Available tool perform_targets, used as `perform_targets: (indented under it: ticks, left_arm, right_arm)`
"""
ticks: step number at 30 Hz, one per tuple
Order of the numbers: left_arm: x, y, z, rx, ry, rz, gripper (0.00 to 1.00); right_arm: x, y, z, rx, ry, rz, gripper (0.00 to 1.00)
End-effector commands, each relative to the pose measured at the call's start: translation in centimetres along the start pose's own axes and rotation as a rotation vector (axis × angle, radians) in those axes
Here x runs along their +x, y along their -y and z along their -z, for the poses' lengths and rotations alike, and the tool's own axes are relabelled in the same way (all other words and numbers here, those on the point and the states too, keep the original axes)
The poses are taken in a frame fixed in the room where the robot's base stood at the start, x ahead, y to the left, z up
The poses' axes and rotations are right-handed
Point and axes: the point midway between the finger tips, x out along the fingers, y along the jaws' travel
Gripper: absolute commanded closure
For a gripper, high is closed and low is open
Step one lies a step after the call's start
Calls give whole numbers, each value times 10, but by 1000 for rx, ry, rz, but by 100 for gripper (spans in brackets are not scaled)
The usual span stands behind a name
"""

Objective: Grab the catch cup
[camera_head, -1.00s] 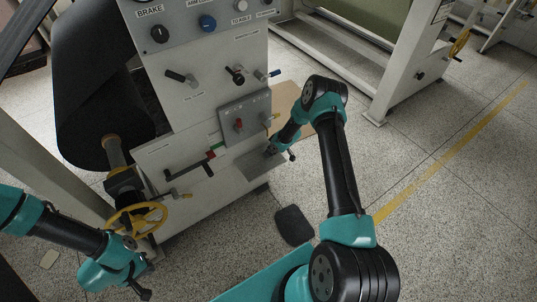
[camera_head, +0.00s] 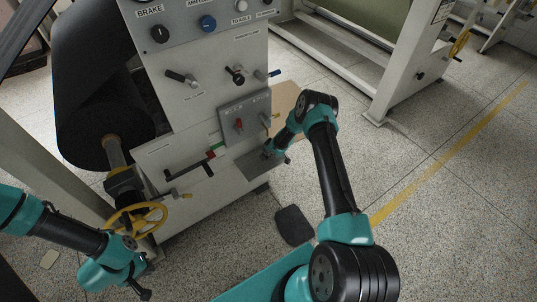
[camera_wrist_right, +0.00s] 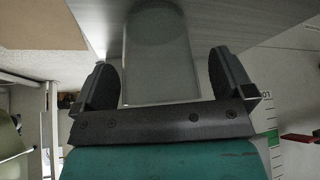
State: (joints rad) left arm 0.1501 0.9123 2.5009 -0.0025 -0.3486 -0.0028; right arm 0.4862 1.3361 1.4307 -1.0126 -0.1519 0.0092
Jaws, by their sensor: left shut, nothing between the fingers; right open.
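A translucent grey cup (camera_wrist_right: 160,72), apparently the catch cup, shows in the right wrist view between the two dark fingers of my right gripper (camera_wrist_right: 162,60). The gripper is open, with a visible gap between the cup and each finger. Its far end lies against or close to a pale grey surface (camera_wrist_right: 245,22); I cannot tell whether they touch. In the head view my right gripper is at the lower front of the grey machine, and I cannot make out the cup there. My left gripper (camera_head: 143,291) is shut and empty at the lower left, away from the machine panel.
The machine's front panel (camera_head: 200,100) carries knobs, levers and a red-handled switch (camera_head: 238,124). A yellow handwheel (camera_head: 138,219) stands between the left arm and the machine. A dark pedal (camera_head: 294,226) lies on the floor.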

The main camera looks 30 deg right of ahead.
Motion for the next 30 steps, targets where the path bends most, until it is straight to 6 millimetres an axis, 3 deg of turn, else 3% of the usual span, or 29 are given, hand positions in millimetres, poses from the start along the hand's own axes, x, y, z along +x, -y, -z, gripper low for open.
perform_targets:
  ticks: [6,23,30]
  left_arm:
    - [0,0,0,0,0,0,100]
    - [0,0,0,0,0,0,100]
    - [0,0,0,0,0,0,100]
  right_arm:
    - [0,0,0,0,0,0,2]
    - [0,0,0,0,0,0,55]
    - [-1,0,1,0,0,0,56]
